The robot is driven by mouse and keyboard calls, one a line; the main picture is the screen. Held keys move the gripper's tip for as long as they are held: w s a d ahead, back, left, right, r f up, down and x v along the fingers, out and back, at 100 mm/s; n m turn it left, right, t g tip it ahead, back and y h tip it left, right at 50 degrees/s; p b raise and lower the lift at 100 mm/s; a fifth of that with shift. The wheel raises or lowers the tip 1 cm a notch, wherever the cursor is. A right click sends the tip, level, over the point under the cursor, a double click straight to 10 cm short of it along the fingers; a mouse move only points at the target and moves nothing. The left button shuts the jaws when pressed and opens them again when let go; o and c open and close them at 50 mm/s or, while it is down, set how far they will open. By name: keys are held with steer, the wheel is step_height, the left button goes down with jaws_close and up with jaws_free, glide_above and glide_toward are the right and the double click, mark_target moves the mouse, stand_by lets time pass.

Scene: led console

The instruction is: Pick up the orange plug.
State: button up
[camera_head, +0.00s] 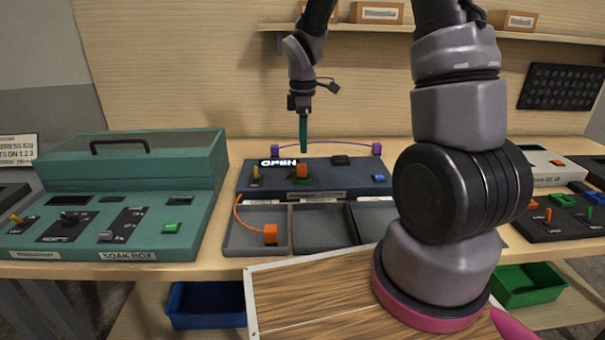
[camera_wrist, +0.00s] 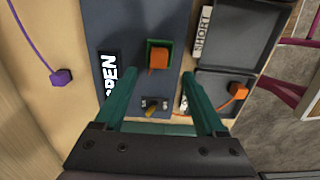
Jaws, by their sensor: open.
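An orange plug (camera_head: 302,171) sits at a green socket on the dark blue console (camera_head: 335,180); it also shows in the wrist view (camera_wrist: 158,58). A second orange plug (camera_head: 271,234) lies in the left compartment of the grey tray, with an orange cable (camera_head: 237,213) running up toward the console; it also shows in the wrist view (camera_wrist: 238,90). My gripper (camera_head: 303,150) points down just above the console's orange plug. In the wrist view its teal fingers (camera_wrist: 160,78) are apart with nothing between them, the socketed plug showing just beyond the tips.
The console display (camera_head: 279,162) reads OPEN. A yellow toggle (camera_head: 255,173) stands left of the socket. A purple cable (camera_head: 325,145) with purple plugs runs behind the console. A teal soak box (camera_head: 120,205) stands left, and dark panels with switches (camera_head: 560,215) lie right.

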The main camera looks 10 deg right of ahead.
mark_target(302, 165)
step_height(302, 165, down, 8)
steer(key=shift+w+a+r, duration=0.1)
steer(key=shift+a+r, duration=0.05)
jaws_close()
stand_by(0.3)
